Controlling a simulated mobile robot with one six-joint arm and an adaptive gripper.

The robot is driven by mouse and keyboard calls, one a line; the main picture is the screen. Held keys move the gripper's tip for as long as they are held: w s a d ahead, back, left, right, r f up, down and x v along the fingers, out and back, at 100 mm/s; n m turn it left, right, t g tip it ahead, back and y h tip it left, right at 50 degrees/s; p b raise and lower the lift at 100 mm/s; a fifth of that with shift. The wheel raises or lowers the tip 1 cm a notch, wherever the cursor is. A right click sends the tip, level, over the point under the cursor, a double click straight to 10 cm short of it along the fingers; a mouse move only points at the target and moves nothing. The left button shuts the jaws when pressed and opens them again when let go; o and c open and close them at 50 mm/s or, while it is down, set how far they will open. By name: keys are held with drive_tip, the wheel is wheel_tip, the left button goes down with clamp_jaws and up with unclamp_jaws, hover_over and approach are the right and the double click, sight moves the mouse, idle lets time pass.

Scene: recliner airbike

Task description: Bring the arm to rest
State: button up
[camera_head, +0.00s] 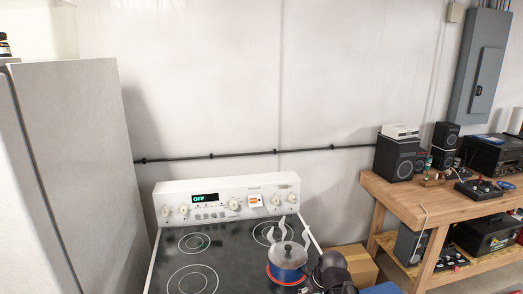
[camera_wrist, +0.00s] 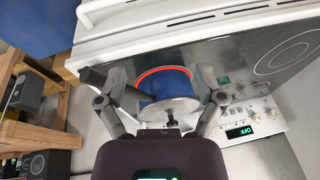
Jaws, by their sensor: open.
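My gripper (camera_head: 290,232) is open, with its two grey fingers spread above and around the lid area of a blue pot (camera_head: 287,272). The pot stands upright on the front right burner of the stove (camera_head: 235,249), with a clear lid and dark knob on top. In the wrist view my gripper (camera_wrist: 148,72) has its fingers on either side of the blue pot (camera_wrist: 165,84). I cannot tell whether the fingers touch it. An orange-red ring shows around the pot's base. My wrist hides part of the pot and the stove's right front.
The stove's back panel (camera_head: 228,198) has several knobs and a display reading OFF. A tall pale fridge (camera_head: 80,160) stands close on the left. A wooden workbench (camera_head: 425,205) with speakers and electronics is at the right, and a cardboard box (camera_head: 358,262) sits beside the stove.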

drive_tip(key=s+d+f+m+g+h, duration=0.1)
drive_tip(key=s+g+h, duration=0.1)
drive_tip(key=s, duration=0.5)
drive_tip(key=shift+d+g, duration=0.35)
drive_tip(key=shift+g, duration=0.05)
idle(0.6)
